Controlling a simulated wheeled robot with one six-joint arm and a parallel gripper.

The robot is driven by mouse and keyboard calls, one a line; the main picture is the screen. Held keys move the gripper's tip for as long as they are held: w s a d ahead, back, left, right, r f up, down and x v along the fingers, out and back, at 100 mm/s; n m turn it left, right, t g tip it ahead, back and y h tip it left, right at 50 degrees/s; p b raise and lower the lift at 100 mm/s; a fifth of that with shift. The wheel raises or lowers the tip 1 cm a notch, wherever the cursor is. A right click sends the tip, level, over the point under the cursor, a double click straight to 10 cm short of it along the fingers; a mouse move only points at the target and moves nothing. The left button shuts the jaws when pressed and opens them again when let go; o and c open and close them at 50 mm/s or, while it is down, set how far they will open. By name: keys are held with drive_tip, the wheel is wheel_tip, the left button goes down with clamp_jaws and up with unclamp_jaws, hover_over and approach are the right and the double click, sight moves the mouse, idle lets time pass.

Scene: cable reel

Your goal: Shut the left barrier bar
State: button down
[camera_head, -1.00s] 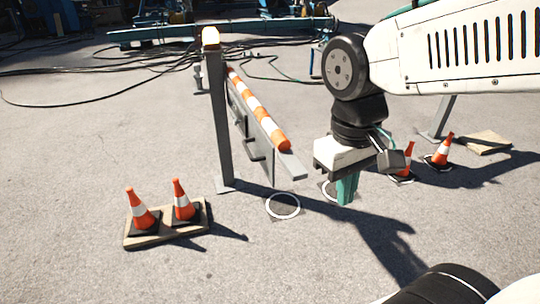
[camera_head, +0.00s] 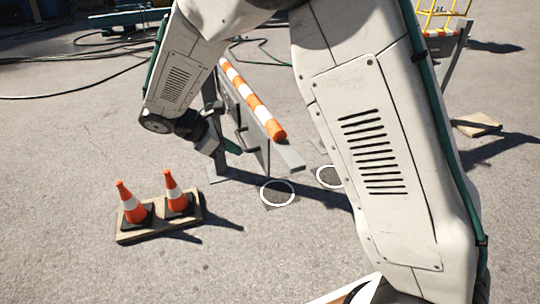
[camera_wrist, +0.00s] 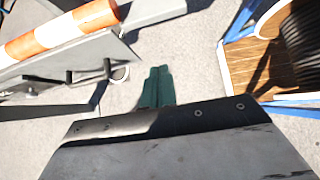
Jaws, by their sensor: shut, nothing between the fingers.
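The left barrier bar (camera_head: 252,100), striped orange and white with a grey panel below, runs from its post toward me and to the lower right. Its free end stands over the paving near a ringed floor mark. The post is mostly hidden behind my arm. In the wrist view the bar (camera_wrist: 62,30) crosses the upper left, with a dark handle (camera_wrist: 88,76) on its grey side. My gripper (camera_head: 232,148) is on the bar's left side in the head view. Its teal fingers (camera_wrist: 157,84) are together and empty, close to the handle side; contact cannot be told.
Two cones (camera_head: 130,203) (camera_head: 175,193) stand on a wooden board at the left. White-ringed floor marks (camera_head: 278,193) (camera_head: 328,177) lie near the bar's end. A wooden board (camera_head: 475,124) lies at right. The wrist view shows a dark cable reel (camera_wrist: 305,45) at right.

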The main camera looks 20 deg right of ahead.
drive_tip(key=d+r+x, duration=0.2)
drive_tip(key=x, duration=1.1)
drive_tip(key=shift+s+n, duration=0.2)
drive_tip(key=shift+n, duration=0.1)
drive_tip(key=shift+r, duration=0.1)
